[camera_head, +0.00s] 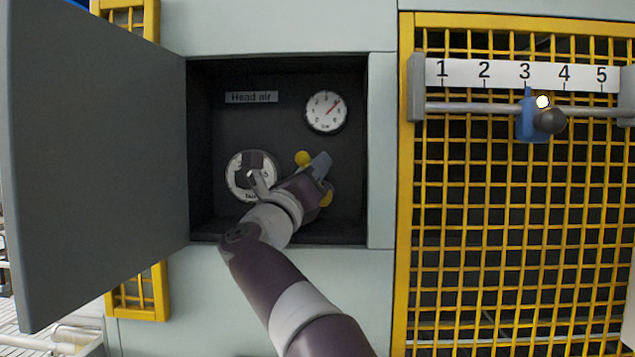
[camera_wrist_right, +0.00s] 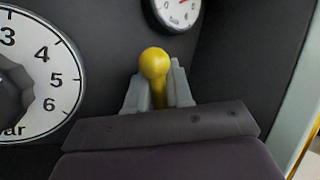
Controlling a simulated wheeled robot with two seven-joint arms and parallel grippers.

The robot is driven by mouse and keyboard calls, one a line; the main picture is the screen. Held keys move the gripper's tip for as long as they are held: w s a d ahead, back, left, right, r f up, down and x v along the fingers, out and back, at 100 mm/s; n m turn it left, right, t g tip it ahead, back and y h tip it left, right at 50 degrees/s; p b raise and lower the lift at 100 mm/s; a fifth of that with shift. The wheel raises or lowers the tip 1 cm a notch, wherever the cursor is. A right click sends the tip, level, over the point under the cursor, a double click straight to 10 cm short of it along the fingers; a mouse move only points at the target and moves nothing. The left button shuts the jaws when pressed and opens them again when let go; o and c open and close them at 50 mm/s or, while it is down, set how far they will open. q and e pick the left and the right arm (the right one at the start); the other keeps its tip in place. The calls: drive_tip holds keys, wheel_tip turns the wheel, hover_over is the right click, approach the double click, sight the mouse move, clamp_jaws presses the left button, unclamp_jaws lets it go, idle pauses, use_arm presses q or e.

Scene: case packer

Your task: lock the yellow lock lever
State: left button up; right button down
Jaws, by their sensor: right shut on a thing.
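The yellow lock lever (camera_head: 302,158) is inside the open cabinet, right of the round numbered dial. In the right wrist view its round yellow knob (camera_wrist_right: 154,63) stands up on a yellow stem. My right gripper (camera_head: 318,170) reaches into the cabinet. It is shut on the lever, with a grey finger on each side of the stem in the right wrist view (camera_wrist_right: 159,92). The gripper hides the lower part of the lever in the head view. Another yellow bit (camera_head: 326,198) shows beside the gripper. My left gripper is not in view.
The numbered dial (camera_head: 238,184) is partly covered by my arm. A gauge (camera_head: 326,111) and a "Head air" label (camera_head: 251,97) are above. The open grey door (camera_head: 95,160) stands at left. A blue slider (camera_head: 533,120) is near 3 on a rail before yellow mesh (camera_head: 500,230).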

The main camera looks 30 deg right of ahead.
drive_tip(key=shift+r+n+t, duration=0.15)
drive_tip(key=shift+n+t, duration=0.15)
drive_tip(key=shift+n, duration=0.1)
drive_tip(key=c, duration=1.1)
unclamp_jaws()
drive_tip(key=shift+w+d, duration=0.1)
drive_tip(key=shift+w, duration=0.05)
drive_tip(key=shift+f, duration=0.25)
drive_tip(key=b+v, duration=0.3)
drive_tip(key=shift+a+f, duration=0.2)
drive_tip(key=shift+f, duration=0.1)
drive_tip(key=s+a+b, duration=0.4)
drive_tip(key=s+a, duration=0.3)
drive_tip(key=a, duration=0.2)
drive_tip(key=shift+a+r, duration=0.2)
drive_tip(key=shift+r, duration=0.2)
